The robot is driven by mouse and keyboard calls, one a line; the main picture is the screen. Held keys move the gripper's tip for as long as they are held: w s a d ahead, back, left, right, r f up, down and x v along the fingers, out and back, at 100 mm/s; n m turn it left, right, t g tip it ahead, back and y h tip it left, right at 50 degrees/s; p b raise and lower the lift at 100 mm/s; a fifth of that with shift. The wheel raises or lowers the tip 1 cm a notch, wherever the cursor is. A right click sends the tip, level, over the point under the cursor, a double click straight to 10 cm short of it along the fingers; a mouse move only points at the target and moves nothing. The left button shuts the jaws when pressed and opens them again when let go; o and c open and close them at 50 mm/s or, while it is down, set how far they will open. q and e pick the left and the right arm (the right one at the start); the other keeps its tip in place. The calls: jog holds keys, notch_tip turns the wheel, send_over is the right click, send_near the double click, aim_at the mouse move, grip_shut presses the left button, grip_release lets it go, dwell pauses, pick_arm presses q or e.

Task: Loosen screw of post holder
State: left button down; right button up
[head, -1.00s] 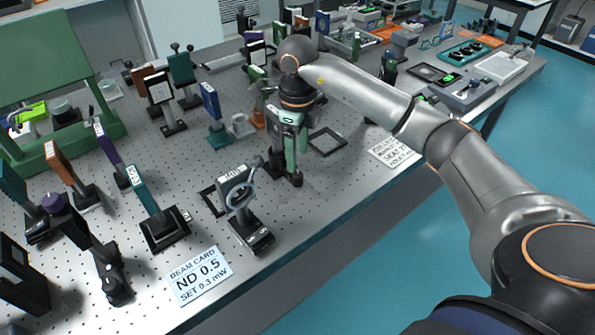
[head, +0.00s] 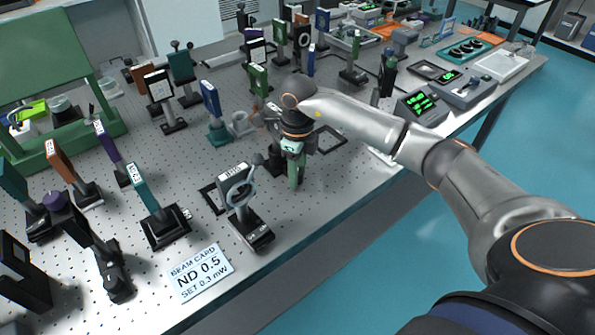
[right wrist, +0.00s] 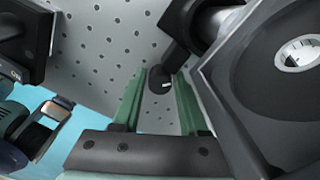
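My right gripper (head: 295,178) points down beside a dark post and mount (head: 272,155) near the front of the perforated table. Its green fingers (right wrist: 158,110) stand apart in the right wrist view. A small black screw knob (right wrist: 161,84) shows in the gap between the fingertips, on a dark post holder (right wrist: 185,35). I cannot tell whether the fingers touch the knob. In the head view the wrist and fingers hide the screw and part of the holder. My left gripper is not in view.
A dark mount with a round disc (right wrist: 275,75) is close to the right finger in the wrist view. A ring mount (head: 240,190) stands left of the gripper. A beam card (head: 202,270) lies by the front edge.

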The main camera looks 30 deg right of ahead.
grip_shut()
jog(key=shift+m, duration=0.8)
jog(key=shift+o, duration=2)
grip_release()
notch_tip(320, 180, up, 13)
jog(key=shift+f, duration=0.2)
